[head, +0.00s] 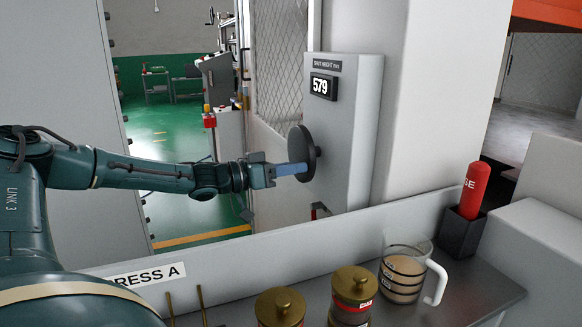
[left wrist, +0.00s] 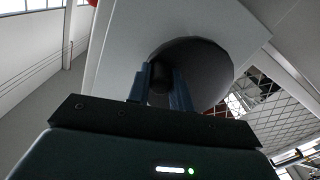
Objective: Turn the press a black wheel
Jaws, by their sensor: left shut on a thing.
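The black wheel (head: 301,147) is a dark disc on the side of a grey press box (head: 346,135). My left gripper (head: 303,169) reaches it from the left, with its blue fingers at the lower part of the disc. In the left wrist view the wheel (left wrist: 208,62) fills the upper middle. There my left gripper (left wrist: 164,80) is shut on a dark knob (left wrist: 159,84) on the wheel's face, one finger on each side. A display (head: 323,86) on the box reads 579, under a label that reads SHUT HEIGHT mm. My right gripper is not in view.
A low grey ledge marked PRESS A (head: 148,275) runs below my left arm. A mesh panel (head: 279,60) stands behind the wheel.

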